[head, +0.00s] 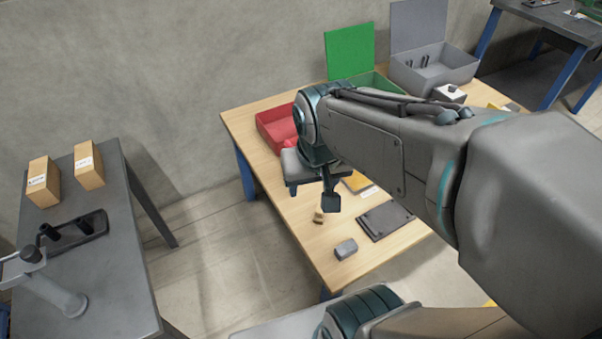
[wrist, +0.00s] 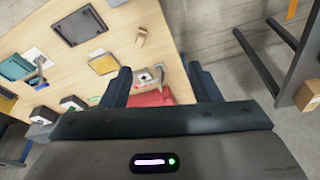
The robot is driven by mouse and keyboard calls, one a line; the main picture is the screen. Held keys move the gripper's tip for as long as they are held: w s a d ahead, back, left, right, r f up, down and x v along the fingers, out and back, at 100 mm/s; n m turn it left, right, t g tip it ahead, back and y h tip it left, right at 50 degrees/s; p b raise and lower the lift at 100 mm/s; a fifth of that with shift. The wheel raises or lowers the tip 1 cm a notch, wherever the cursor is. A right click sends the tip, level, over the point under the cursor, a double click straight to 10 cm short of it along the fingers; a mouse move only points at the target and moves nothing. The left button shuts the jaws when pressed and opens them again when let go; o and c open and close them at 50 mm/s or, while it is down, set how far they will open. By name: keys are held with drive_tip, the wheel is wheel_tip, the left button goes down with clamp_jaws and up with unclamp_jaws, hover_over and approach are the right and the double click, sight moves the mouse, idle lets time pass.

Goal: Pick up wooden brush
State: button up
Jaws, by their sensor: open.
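A small tan wooden piece (head: 319,216), which looks like the wooden brush, lies on the wooden table near its left edge. It also shows in the wrist view (wrist: 141,37), above the gap between the fingers in the picture. It is too small to make out bristles. My gripper (head: 312,196) is above the table, just up and left of the brush in the head view, and apart from it. In the wrist view, my gripper (wrist: 162,86) is open with nothing held between its fingers.
A red bin (head: 270,131) stands at the table's far left, with a green bin (head: 350,54) and grey box (head: 435,70) behind. A dark flat tray (head: 385,220) and grey block (head: 346,248) lie near the brush. A side table (head: 110,250) stands left, across open floor.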

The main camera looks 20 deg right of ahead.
sight(319, 210)
drive_tip(key=w+d+f+m+b, duration=0.2)
drive_tip(key=w+f+b, duration=0.2)
drive_tip(key=f+b, duration=0.3)
drive_tip(key=w+d+f+m+h+b, duration=0.1)
drive_tip(key=w+d+f+b, duration=0.2)
drive_tip(key=f+b, duration=0.4)
drive_tip(key=w+d+f+m+h+b, duration=0.1)
drive_tip(key=w+f+b, duration=0.5)
drive_tip(key=f, duration=0.9)
drive_tip(key=shift+w+d+f+m+t+b, duration=0.15)
drive_tip(key=shift+d+m+t+b, duration=0.15)
drive_tip(key=shift+d+m+b, duration=0.6)
drive_tip(key=shift+w+d+b+x, duration=0.15)
drive_tip(key=shift+b+x, duration=0.5)
drive_tip(key=shift+x, duration=0.85)
drive_tip(key=shift+w+d+b+x, duration=0.15)
drive_tip(key=shift+b+x, duration=0.5)
drive_tip(key=shift+x, duration=0.8)
drive_tip(key=shift+a, duration=0.1)
drive_tip(key=c, duration=1.2)
drive_tip(key=shift+r, duration=0.25)
